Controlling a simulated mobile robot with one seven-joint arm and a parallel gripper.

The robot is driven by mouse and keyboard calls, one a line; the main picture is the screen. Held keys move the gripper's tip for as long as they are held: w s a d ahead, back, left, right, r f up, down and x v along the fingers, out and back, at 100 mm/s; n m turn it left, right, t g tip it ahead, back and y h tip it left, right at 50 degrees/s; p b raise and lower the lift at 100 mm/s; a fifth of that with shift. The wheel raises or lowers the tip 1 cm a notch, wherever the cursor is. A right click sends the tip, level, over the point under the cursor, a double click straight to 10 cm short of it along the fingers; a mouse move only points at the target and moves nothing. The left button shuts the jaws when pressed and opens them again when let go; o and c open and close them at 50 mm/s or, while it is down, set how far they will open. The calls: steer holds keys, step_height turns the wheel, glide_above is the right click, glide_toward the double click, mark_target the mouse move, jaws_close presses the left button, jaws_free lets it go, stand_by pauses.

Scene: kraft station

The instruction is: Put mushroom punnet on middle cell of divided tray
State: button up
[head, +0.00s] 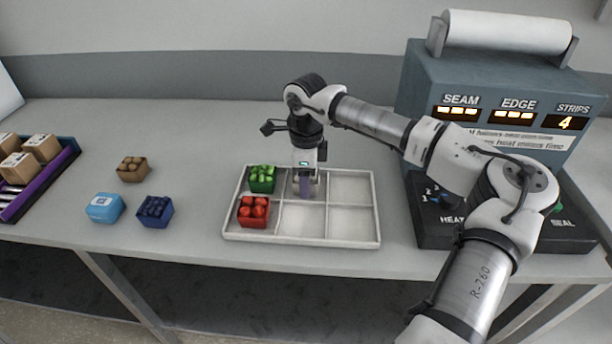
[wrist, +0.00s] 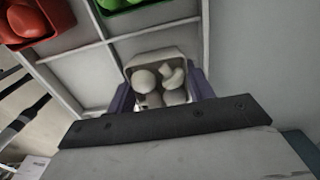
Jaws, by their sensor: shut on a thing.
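The mushroom punnet (wrist: 158,80) is a pale box with white mushrooms, seen in the wrist view between the purple fingers. My gripper (head: 305,187) is shut on it, at the back middle cell of the divided tray (head: 301,240). The tray is white, with two rows of three cells. In the head view the gripper mostly hides the punnet. I cannot tell whether its base touches the cell floor. A green punnet (head: 262,180) is in the back left cell and a red punnet (head: 253,211) in the front left cell.
The front middle cell and both right cells look empty. Left of the tray are a brown punnet (head: 132,169), a light blue box (head: 104,207) and a dark blue punnet (head: 154,211). A sealing machine (head: 480,95) stands to the right; a crate (head: 62,172) of boxes is far left.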

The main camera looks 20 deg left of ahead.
steer(key=shift+f, duration=0.2)
steer(key=o, duration=0.7)
steer(key=shift+r, duration=0.2)
step_height(320, 180, up, 12)
steer(key=shift+r+b, duration=0.1)
steer(key=shift+b, duration=0.8)
